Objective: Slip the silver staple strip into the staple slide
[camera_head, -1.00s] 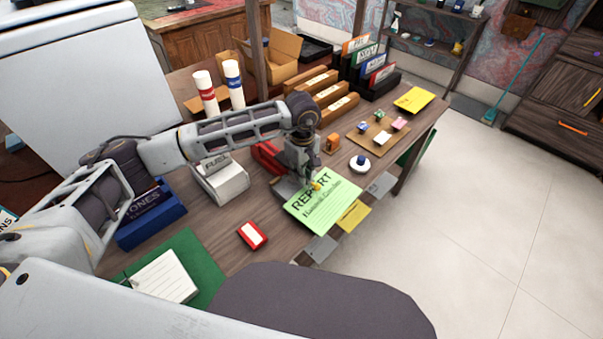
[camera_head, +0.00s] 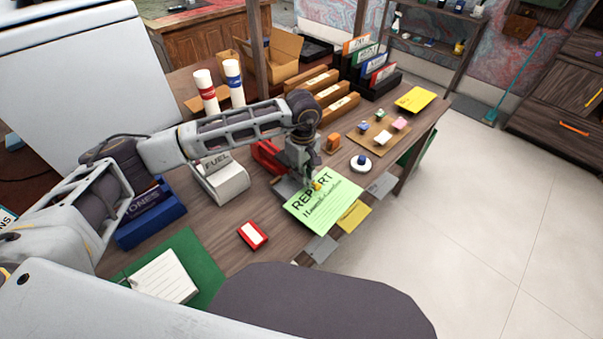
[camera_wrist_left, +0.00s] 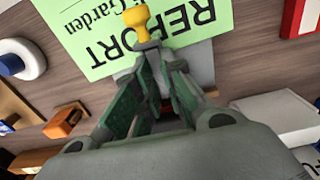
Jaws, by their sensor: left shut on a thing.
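My right gripper is out of view.
The green REPORT sheet (camera_head: 322,206) lies under the fingertips. A grey FUEL-labelled box (camera_head: 222,183) stands left of the stapler, a small red box (camera_head: 253,234) in front. An orange item (camera_head: 333,143) and a round white-and-blue item (camera_head: 360,163) stand to the right.

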